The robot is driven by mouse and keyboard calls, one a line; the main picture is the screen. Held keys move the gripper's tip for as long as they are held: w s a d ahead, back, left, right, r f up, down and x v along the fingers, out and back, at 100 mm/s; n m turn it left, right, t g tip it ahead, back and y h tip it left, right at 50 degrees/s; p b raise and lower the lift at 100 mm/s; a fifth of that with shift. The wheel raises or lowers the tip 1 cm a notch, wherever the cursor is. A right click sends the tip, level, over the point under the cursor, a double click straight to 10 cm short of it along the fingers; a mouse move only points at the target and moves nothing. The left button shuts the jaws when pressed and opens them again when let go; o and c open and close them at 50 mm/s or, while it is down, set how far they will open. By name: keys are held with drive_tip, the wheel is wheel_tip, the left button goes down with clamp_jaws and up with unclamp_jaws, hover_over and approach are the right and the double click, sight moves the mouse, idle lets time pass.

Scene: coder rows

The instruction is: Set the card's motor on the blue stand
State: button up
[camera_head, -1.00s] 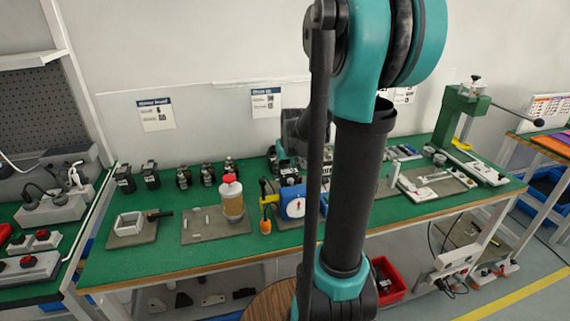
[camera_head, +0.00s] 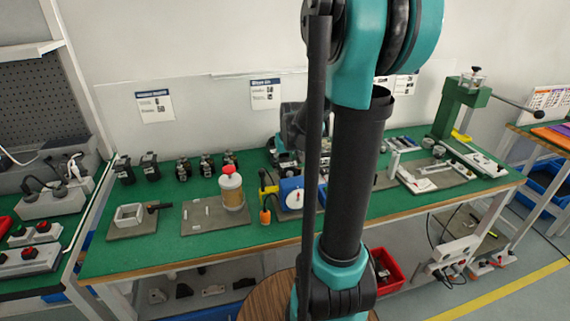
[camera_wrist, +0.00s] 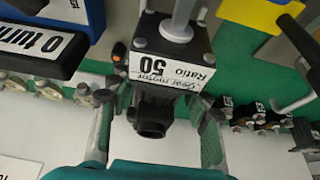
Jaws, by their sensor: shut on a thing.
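A black gear motor (camera_wrist: 170,72) with a white label reading "Gear motor Ratio 50" is between the two fingers of my gripper (camera_wrist: 155,118) in the wrist view. The fingers are shut on its sides. In the head view my arm hides most of the gripper and the motor. A blue stand (camera_head: 291,187) with a white round face is on the green bench, just left of my arm. Two printed cards hang on the wall: the left card (camera_head: 155,107) appears to show 50, and the right card (camera_head: 265,94) is too small to read surely.
Several black motors (camera_head: 150,168) stand in a row along the bench's back. A jar with a red cap (camera_head: 232,188) and a white square frame (camera_head: 130,215) are left of the blue stand. A green press (camera_head: 460,108) stands at the right. A red bin (camera_head: 388,268) is below the bench.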

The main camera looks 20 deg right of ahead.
drive_tip(key=shift+f, duration=0.2)
drive_tip(key=shift+f, duration=0.8)
drive_tip(key=shift+f, duration=0.15)
drive_tip(key=shift+f, duration=1.2)
drive_tip(key=shift+f, duration=0.35)
idle(0.8)
drive_tip(key=o, duration=1.3)
drive_tip(key=shift+r, duration=0.1)
